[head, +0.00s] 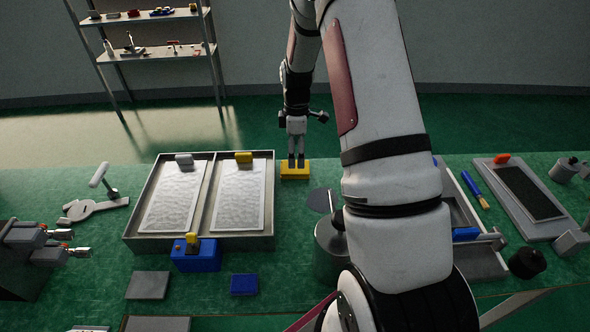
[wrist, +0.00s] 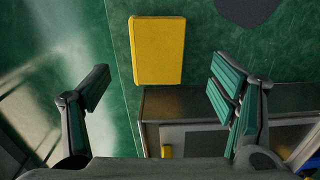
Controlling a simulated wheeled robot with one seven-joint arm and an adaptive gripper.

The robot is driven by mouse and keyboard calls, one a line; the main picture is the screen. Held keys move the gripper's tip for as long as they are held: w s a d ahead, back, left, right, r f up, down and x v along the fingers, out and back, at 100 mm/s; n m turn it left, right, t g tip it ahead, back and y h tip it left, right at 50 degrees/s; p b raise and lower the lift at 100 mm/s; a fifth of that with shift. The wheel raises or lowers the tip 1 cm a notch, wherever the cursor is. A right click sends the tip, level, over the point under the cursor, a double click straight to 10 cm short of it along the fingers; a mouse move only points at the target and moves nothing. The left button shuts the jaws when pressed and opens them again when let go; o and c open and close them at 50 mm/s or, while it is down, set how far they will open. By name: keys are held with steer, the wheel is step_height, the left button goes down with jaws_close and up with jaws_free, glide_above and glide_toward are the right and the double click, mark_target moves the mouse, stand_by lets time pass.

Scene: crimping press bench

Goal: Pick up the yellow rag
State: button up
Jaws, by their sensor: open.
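The yellow rag (head: 295,172) is a flat, folded-looking yellow block lying on the green bench top, just right of the tray's back right corner. In the wrist view the yellow rag (wrist: 157,50) lies ahead of and between the fingers, nothing covering it. My gripper (head: 296,163) appears over the rag in the head view, pointing down. In the wrist view my gripper (wrist: 155,90) is open, with its fingers wide apart and nothing between the tips. The gap in height between fingertips and rag is hard to judge.
A two-bay metal tray (head: 268,240) with pale sheets stands left of the rag, its edge close by. A dark round patch (head: 322,200) lies to the right. A blue box (head: 195,258) stands in front of the tray. My arm hides part of the bench at right.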

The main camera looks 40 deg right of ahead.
mark_target(295, 169)
steer(key=shift+w+f, duration=0.15)
steer(key=shift+f, duration=1.45)
steer(key=shift+w+f, duration=0.1)
steer(key=shift+f, duration=1.45)
steer(key=c, duration=1.1)
